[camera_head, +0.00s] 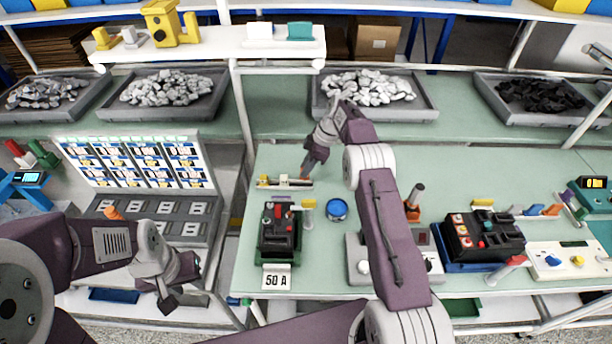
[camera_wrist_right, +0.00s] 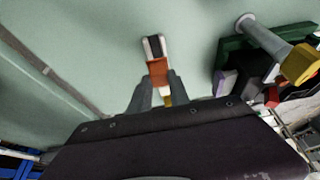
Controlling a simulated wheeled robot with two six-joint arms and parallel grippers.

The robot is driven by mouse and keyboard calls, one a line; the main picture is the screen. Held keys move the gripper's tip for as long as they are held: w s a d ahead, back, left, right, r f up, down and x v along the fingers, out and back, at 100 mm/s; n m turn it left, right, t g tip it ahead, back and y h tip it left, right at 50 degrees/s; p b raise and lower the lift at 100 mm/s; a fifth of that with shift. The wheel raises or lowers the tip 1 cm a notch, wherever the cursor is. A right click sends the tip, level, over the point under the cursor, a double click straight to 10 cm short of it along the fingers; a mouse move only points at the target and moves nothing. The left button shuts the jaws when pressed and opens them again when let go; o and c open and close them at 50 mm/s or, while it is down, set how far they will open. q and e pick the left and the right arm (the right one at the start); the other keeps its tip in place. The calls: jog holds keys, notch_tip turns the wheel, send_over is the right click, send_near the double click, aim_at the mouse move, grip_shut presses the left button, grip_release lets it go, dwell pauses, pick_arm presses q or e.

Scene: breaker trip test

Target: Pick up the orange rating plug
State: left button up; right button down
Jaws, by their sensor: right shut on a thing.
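The orange rating plug (camera_wrist_right: 158,72) is between the two fingers of my right gripper (camera_wrist_right: 156,88) in the right wrist view. The fingers are shut on it. It lies over a narrow white and black holder (camera_wrist_right: 153,46); I cannot tell whether it touches it. In the head view my right gripper (camera_head: 306,173) points down at the right end of a small holder strip (camera_head: 283,183), and only a sliver of orange shows there. My left gripper (camera_head: 167,297) hangs empty in front of the grey tray at the left; its finger gap is unclear.
A black breaker on a green base (camera_head: 279,230) stands below the strip, with a 50 A card (camera_head: 276,277) in front. A blue round cup (camera_head: 337,209) is to its right. Another breaker (camera_head: 482,235) stands further right. Trays of rocks line the back.

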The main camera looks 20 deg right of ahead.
jog(key=s+d+r+b, duration=0.3)
jog(key=s+d+r, duration=0.2)
jog(key=s, duration=0.5)
jog(key=v, duration=0.2)
jog(key=shift+r+b, duration=0.3)
jog(key=shift+b, duration=0.1)
